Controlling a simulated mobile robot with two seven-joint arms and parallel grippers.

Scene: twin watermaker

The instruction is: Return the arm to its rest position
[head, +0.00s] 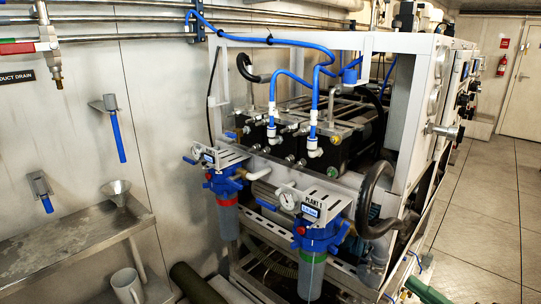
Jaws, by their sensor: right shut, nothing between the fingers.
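My left gripper is not in view. The white-framed watermaker (397,110) fills the middle.
A steel shelf (70,250) on the left wall carries a funnel (116,191), with a mug (127,286) below. A black elbow hose (372,196) and a side valve (443,131) stick out from the rack. The tiled floor (485,225) at right is clear.

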